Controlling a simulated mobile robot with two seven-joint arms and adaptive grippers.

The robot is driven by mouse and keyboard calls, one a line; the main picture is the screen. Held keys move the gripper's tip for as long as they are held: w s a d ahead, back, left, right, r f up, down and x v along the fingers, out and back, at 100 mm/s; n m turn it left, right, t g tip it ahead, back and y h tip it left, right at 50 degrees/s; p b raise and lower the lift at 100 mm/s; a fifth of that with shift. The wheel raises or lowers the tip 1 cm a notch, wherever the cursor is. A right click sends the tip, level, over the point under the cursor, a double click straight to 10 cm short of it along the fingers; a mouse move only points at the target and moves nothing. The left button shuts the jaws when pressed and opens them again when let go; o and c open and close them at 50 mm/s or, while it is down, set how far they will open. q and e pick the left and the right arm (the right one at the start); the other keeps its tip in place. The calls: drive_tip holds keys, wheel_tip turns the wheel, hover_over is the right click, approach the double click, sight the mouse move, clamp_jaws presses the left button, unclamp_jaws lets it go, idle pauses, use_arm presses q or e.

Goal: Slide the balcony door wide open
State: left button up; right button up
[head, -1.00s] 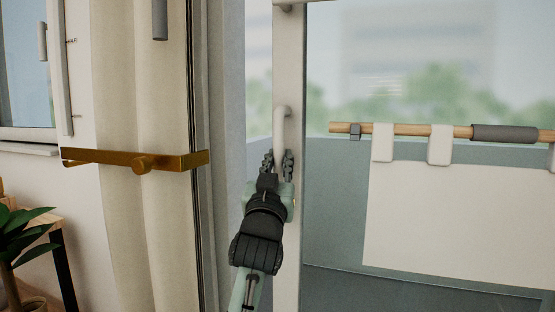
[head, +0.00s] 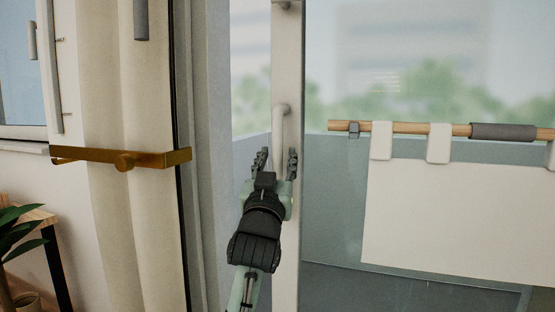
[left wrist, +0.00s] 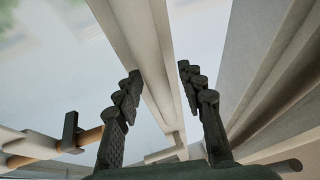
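The balcony door (head: 289,230) is a glass panel with a pale upright frame, standing partly open with a gap on its left. A pale bar handle (head: 282,112) is on that upright. My left gripper (head: 277,156) is at the lower part of the handle, its dark fingers spread on either side of it. In the left wrist view the left gripper (left wrist: 160,85) is also open, with the pale door frame (left wrist: 150,50) running behind the gap between its fingers. I cannot tell whether a finger touches the handle. My right gripper is not in view.
A wooden rod (head: 410,128) with a white sheet (head: 440,215) hanging from it crosses the glass at right. A cream curtain (head: 120,220) with a brass holdback (head: 85,155) hangs at left. A plant (head: 18,235) and small table (head: 55,260) stand at lower left.

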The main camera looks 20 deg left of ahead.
sight(276, 112)
use_arm(q)
drive_tip(key=shift+r, duration=0.1)
wheel_tip(276, 112, up, 10)
drive_tip(key=shift+f, duration=0.1)
idle(0.4)
